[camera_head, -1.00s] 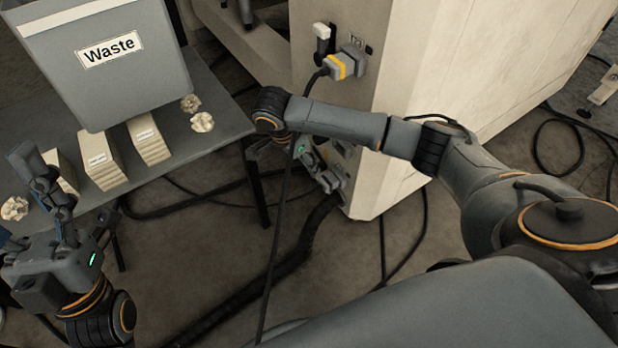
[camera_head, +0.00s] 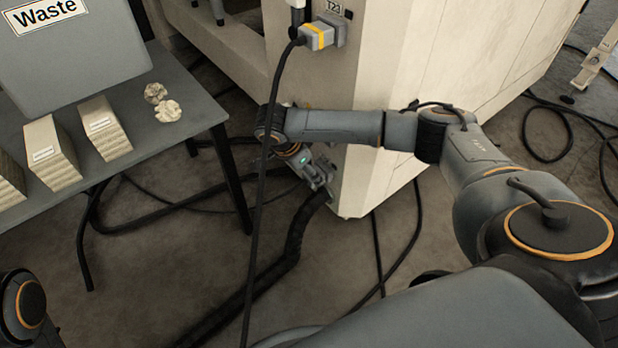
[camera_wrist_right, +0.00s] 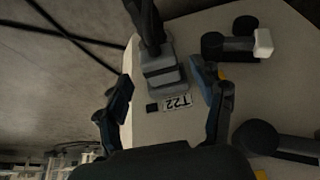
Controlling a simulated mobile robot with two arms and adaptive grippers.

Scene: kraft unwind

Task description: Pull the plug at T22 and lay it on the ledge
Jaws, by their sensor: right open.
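The grey plug at T22 (camera_wrist_right: 163,72) is seated on the pale panel in the right wrist view, with a thick black cable running up from it. The T22 label (camera_wrist_right: 177,103) reads upside down beside it. My right gripper (camera_wrist_right: 161,88) is open, its fingers on either side of the plug; I cannot tell whether they touch it. In the head view my right gripper (camera_head: 320,176) is low at the cabinet's (camera_head: 385,150) near corner, hiding the plug. My left gripper is outside the views. I cannot identify the ledge.
A grey plug with a yellow band (camera_head: 320,36) sits above at T23, its cable hanging past my right wrist. A table (camera_head: 185,95) holds a Waste bin (camera_head: 75,60), card stacks and crumpled paper. A thick black cable (camera_head: 290,245) and thinner ones cross the floor.

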